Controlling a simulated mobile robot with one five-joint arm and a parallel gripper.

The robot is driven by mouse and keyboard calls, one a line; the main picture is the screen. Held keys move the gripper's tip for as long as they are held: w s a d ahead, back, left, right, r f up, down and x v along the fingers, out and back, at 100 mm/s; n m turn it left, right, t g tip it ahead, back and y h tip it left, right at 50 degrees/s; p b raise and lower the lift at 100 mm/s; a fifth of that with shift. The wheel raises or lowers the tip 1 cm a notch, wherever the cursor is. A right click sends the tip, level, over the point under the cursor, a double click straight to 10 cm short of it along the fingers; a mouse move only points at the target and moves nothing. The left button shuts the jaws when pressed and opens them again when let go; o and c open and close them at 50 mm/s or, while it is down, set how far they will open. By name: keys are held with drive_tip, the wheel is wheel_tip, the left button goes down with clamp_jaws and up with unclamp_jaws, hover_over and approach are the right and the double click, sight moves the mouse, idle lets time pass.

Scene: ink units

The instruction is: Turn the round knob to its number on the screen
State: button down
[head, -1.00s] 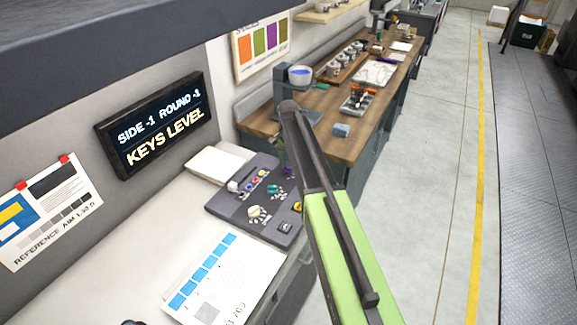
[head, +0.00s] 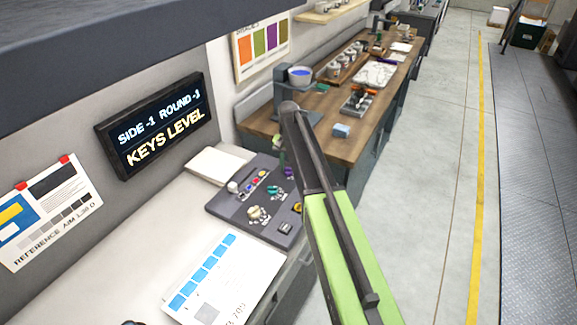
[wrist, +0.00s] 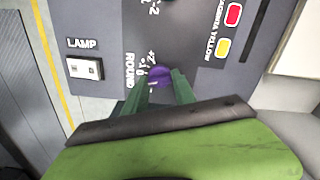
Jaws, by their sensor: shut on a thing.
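The round knob is purple. It shows in the wrist view (wrist: 160,76) between the two green fingers of my gripper (wrist: 161,88), beside the printed word ROUND and small number marks. My gripper is shut on it. In the head view the knob (head: 289,172) is a small purple spot on the dark control panel (head: 228,208), partly behind my arm. The setting it points at is too small to tell. The screen (head: 158,126) on the wall reads SIDE -1, ROUND -1, KEYS LEVEL.
A white LAMP switch (wrist: 86,68) and red and yellow buttons (wrist: 223,48) show in the wrist view. A printed sheet (head: 228,275) lies in front of the panel.

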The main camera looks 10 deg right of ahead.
sight(288, 168)
drive_tip(key=shift+n, duration=1)
drive_tip(key=shift+s, duration=0.1)
drive_tip(key=c, duration=1)
unclamp_jaws()
drive_tip(key=shift+r, duration=0.15)
wheel_tip(288, 168, up, 17)
drive_tip(key=p, duration=1.7)
